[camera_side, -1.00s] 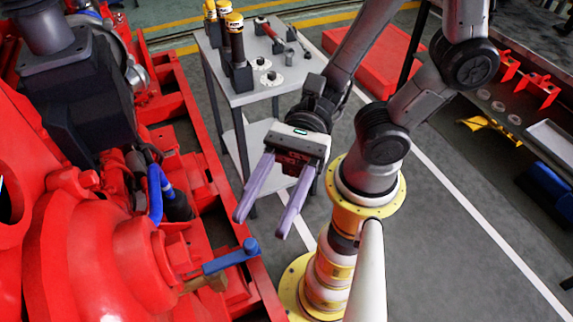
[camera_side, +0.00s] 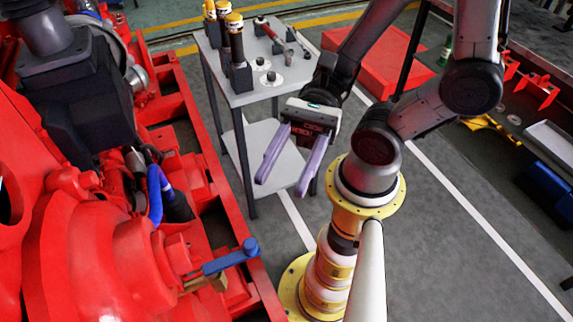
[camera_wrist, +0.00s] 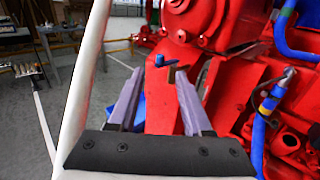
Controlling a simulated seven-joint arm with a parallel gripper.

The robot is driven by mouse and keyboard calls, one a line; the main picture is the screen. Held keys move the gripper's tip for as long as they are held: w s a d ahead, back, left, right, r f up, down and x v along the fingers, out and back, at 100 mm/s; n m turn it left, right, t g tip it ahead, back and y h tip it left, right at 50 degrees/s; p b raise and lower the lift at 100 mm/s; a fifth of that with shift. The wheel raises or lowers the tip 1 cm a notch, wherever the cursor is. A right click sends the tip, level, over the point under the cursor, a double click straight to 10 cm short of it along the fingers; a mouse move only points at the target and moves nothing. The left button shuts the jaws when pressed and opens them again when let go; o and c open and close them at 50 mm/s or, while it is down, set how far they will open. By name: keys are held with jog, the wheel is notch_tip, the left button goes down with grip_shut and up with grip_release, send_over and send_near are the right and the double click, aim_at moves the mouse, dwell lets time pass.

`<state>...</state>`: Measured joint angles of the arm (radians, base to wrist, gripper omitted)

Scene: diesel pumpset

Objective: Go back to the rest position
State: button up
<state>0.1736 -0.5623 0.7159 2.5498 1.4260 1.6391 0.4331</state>
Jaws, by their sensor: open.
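My gripper (camera_side: 286,178) is open and empty in the side view. Its two purple fingers hang in the air between the red pumpset (camera_side: 110,245) on the left and my own yellow-and-white base on the right. In the wrist view my gripper (camera_wrist: 157,82) has its fingers apart with nothing between them. A blue-handled valve lever (camera_side: 230,257) sits on the pumpset's near edge, below and left of the fingers, apart from them. The blue handle also shows beyond the fingertips in the wrist view (camera_wrist: 165,61).
A grey two-shelf table (camera_side: 284,86) with filters and tools stands behind my gripper. A red box (camera_side: 375,75) lies on the floor behind the arm. A workbench (camera_side: 525,125) with red brackets is at the right. Grey floor is open at the lower right.

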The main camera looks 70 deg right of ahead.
jog(key=shift+s, duration=0.1)
dwell(0.4)
jog(key=s+d+f+n+g+h, duration=0.1)
jog(key=s+d+f+n+h, duration=0.15)
jog(key=n+h, duration=0.3)
jog(key=s+d+f+n+g+h, duration=0.1)
jog(key=d+f+n+h, duration=0.1)
jog(key=d+n+h, duration=0.3)
jog(key=w+d+r+n+t+h, duration=0.3)
jog(key=w+d+n+t+h, duration=0.4)
jog(key=d, duration=0.5)
jog(key=shift+w+d+r+n, duration=0.15)
jog(key=shift+w+d+n, duration=0.2)
jog(key=shift+w, duration=0.8)
